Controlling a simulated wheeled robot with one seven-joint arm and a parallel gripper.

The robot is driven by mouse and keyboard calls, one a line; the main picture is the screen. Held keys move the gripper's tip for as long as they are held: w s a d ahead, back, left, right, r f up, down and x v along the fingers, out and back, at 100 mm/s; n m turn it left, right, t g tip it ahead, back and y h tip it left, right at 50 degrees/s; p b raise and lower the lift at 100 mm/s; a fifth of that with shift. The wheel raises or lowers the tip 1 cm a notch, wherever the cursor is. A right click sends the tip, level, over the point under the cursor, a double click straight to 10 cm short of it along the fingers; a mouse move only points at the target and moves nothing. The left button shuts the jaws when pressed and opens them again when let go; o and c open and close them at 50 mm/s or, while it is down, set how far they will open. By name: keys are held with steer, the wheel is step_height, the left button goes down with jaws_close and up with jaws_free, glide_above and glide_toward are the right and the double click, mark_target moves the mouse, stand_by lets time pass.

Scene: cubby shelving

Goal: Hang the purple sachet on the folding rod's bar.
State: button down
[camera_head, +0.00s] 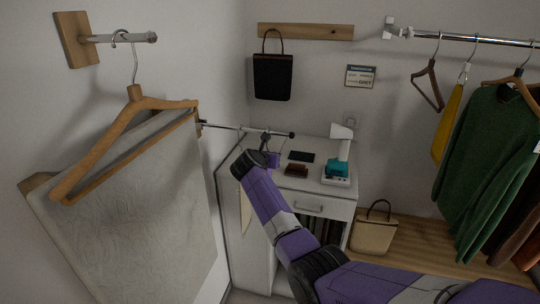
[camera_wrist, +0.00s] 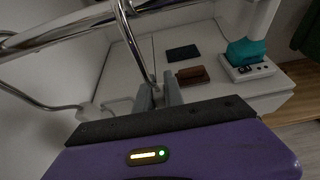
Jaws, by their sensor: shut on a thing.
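The folding rod's bar (camera_head: 225,127) runs out from the left wall over the white cabinet and ends in a dark tip. It crosses the top left of the wrist view (camera_wrist: 70,32) as a thick chrome bar. My gripper (camera_head: 266,151) is just below the bar near its outer end. Its fingers (camera_wrist: 161,94) are shut on a thin metal wire (camera_wrist: 138,50), which rises to the bar.
The white cabinet (camera_head: 323,189) below holds a brown block (camera_head: 296,170), a dark flat item (camera_head: 301,156) and a white-and-teal device (camera_head: 337,168). A wooden hanger with grey cloth (camera_head: 150,190) hangs at left. A black bag (camera_head: 272,77) hangs behind.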

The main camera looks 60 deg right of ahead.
steer(key=c, duration=1.4)
jaws_free()
steer(key=shift+o, duration=0.2)
steer(key=v, duration=0.7)
steer(key=shift+a+r+b, duration=0.15)
steer(key=shift+a+b, duration=0.2)
steer(key=shift+a, duration=0.05)
steer(key=shift+s, duration=0.1)
